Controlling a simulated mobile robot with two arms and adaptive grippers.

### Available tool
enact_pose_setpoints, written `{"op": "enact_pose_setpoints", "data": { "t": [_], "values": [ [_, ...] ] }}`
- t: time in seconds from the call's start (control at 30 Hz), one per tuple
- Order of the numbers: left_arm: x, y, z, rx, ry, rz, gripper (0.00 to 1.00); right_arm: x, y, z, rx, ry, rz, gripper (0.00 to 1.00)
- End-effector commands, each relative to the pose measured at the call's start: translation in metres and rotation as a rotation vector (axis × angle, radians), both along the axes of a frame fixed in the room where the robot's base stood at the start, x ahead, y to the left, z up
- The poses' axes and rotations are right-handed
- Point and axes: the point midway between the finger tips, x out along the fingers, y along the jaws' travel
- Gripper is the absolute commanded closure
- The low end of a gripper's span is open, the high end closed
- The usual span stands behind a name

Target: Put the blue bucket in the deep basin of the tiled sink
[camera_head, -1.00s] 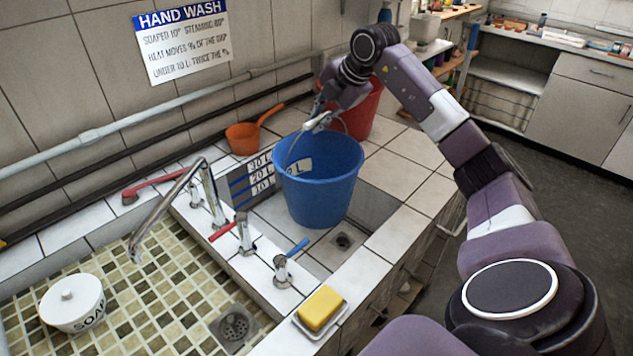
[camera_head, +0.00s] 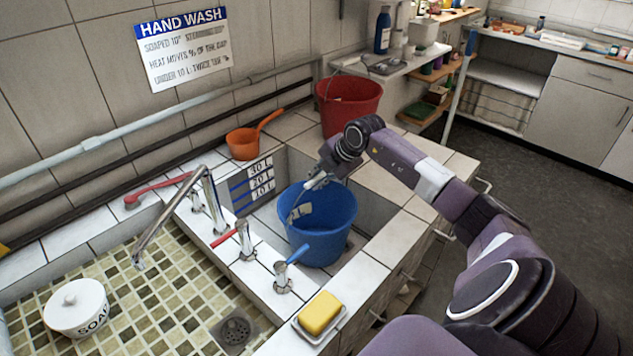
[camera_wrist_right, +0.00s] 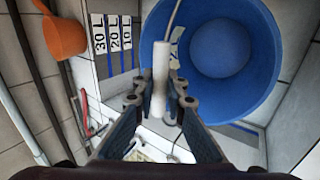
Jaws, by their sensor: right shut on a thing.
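The blue bucket (camera_head: 322,240) is inside the deep basin (camera_head: 372,210) of the tiled sink, upright or nearly so; I cannot tell whether it touches the basin floor. My right gripper (camera_head: 316,184) is above the bucket's rim, shut on its handle. In the right wrist view, the fingers (camera_wrist_right: 161,108) close around the white grip of the handle, and the blue bucket (camera_wrist_right: 220,50) shows its inside beyond them. My left gripper is not in view.
An orange scoop (camera_head: 243,142) and a red bucket (camera_head: 348,104) stand behind the basin. Taps (camera_head: 283,275) line the divider at its left. Yellow soap (camera_head: 320,312) sits in front. The shallow mosaic basin (camera_head: 165,310) holds a white soap pot (camera_head: 76,308).

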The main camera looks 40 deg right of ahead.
Motion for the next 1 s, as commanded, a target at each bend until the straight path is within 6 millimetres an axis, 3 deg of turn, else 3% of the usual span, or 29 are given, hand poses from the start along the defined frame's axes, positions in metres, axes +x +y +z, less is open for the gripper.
{"op": "enact_pose_setpoints", "data": {
  "t": [0.1, 0.27, 0.3, 0.47, 0.77, 1.0],
  "values": [
    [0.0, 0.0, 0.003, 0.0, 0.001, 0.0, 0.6, 0.0, 0.0, -0.01, 0.001, -0.003, -0.001, 1.0],
    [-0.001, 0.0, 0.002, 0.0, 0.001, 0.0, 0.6, 0.001, 0.0, -0.011, 0.0, -0.004, -0.001, 1.0],
    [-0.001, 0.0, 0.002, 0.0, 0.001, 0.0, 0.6, 0.0, 0.0, -0.012, 0.0, 0.0, 0.0, 0.88],
    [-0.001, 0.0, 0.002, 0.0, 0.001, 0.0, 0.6, 0.0, 0.0, -0.012, 0.0, 0.0, 0.0, 0.71],
    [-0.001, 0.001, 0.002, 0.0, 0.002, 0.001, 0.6, -0.001, -0.001, -0.011, -0.001, 0.0, -0.001, 0.71],
    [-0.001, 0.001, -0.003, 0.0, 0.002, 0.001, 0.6, -0.016, -0.003, 0.011, -0.006, -0.002, 0.001, 0.71]
  ]
}}
